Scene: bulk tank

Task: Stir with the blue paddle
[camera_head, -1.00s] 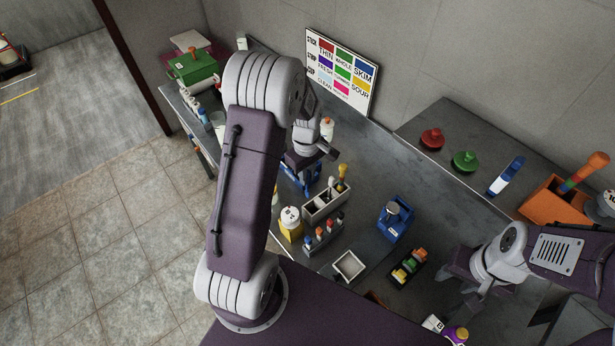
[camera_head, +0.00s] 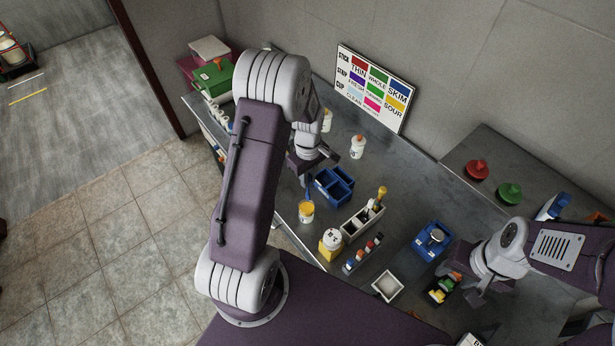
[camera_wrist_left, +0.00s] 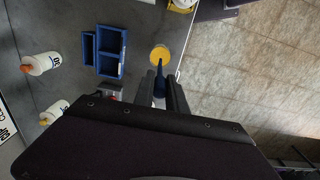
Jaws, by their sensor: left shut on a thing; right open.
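My left gripper (camera_head: 304,172) is shut on the blue paddle (camera_head: 308,192), which hangs down from it. In the left wrist view the left gripper (camera_wrist_left: 160,92) shows with the blue paddle (camera_wrist_left: 160,82) between its fingers. A cup with yellow contents (camera_head: 306,211) stands below the paddle near the counter's front edge. It also shows in the left wrist view (camera_wrist_left: 160,53), with the paddle's far end at its rim. I cannot tell whether the tip is inside the cup. My right gripper (camera_head: 474,290) is open beside a dark tray of coloured pieces (camera_head: 440,290).
A blue divided box (camera_head: 334,186) stands right of the cup. A yellow jar (camera_head: 331,244), a grey caddy (camera_head: 362,222) and a rack of small bottles (camera_head: 363,254) stand nearer. A white bottle (camera_head: 357,147) stands behind, below the colour chart (camera_head: 372,88).

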